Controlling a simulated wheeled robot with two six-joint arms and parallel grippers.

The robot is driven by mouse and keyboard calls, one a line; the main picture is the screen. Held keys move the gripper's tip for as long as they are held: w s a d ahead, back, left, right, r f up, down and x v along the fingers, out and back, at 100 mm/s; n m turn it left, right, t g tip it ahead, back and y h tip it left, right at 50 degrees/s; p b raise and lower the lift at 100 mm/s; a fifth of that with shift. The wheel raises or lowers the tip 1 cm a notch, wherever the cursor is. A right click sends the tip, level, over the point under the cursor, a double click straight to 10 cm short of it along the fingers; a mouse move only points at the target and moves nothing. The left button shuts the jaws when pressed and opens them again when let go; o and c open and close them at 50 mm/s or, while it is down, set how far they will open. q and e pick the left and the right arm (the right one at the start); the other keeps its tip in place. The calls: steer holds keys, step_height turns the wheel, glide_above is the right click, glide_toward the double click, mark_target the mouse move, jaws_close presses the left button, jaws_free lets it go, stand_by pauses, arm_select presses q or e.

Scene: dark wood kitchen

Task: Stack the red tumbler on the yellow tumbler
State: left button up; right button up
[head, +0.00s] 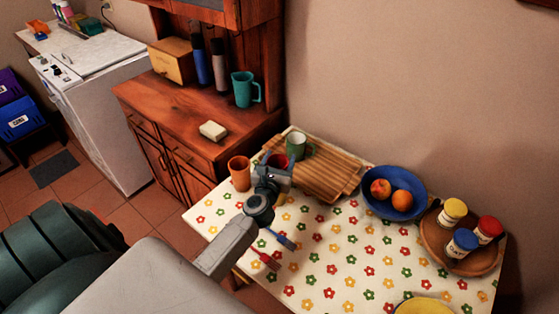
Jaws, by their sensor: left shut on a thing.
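The yellow tumbler, looking orange-yellow here, (239,174) stands upright near the left edge of the flowered table. The red tumbler (279,160) is just to its right, mostly hidden behind my left gripper (273,172); only part of its upper end shows. My left gripper is shut on the red tumbler, to the right of the yellow one and apart from it. Whether the red tumbler touches the table is hidden. My right gripper is out of view.
A slatted wooden board (330,174) and a green mug (297,146) are close behind the gripper. A blue fruit bowl (395,209) and a wooden tray (450,262) with jars stand to the right. Red-handled (265,259) and blue-handled (280,239) utensils lie in front.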

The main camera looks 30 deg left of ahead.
arm_select(q)
steer(key=shift+f+b, duration=0.55)
steer(key=shift+f, duration=0.1)
steer(key=o, duration=0.8)
steer(key=shift+o, duration=0.8)
steer(key=shift+r, duration=0.1)
steer(key=shift+r+p, duration=0.3)
steer(key=shift+p, duration=0.05)
steer(key=shift+r+p, duration=0.45)
steer(key=shift+r, duration=0.05)
steer(key=b+v, duration=0.3)
steer(key=v, duration=0.9)
steer(key=shift+f, duration=0.2)
